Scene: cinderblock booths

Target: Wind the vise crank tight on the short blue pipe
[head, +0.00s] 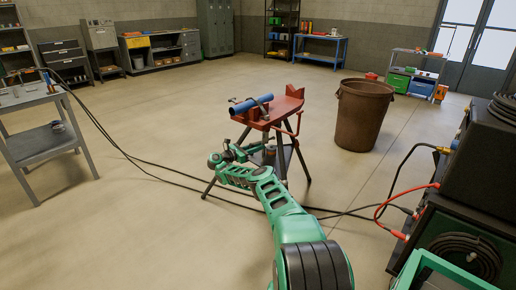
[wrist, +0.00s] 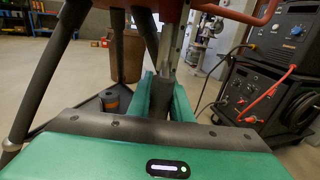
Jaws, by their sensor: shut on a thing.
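The short blue pipe (head: 246,105) lies across the red pipe vise (head: 278,112), its left end sticking out past the vise. The vise stands on dark tripod legs; its red underside (wrist: 236,14) crosses the top of the wrist view. My green gripper (wrist: 163,82) is below the vise head, among the legs. Its two fingers are shut on a grey upright bar, which I take to be the vise crank (wrist: 174,40). In the head view my arm's end is small beside the stand, and the grip is too small to make out. The pipe is outside the wrist view.
A stand leg (wrist: 45,80) is close on the left. A brown bin (head: 364,112) is behind right. Welding machines (head: 478,165) stand at right, and cables cross the floor. Floor at left is mostly open.

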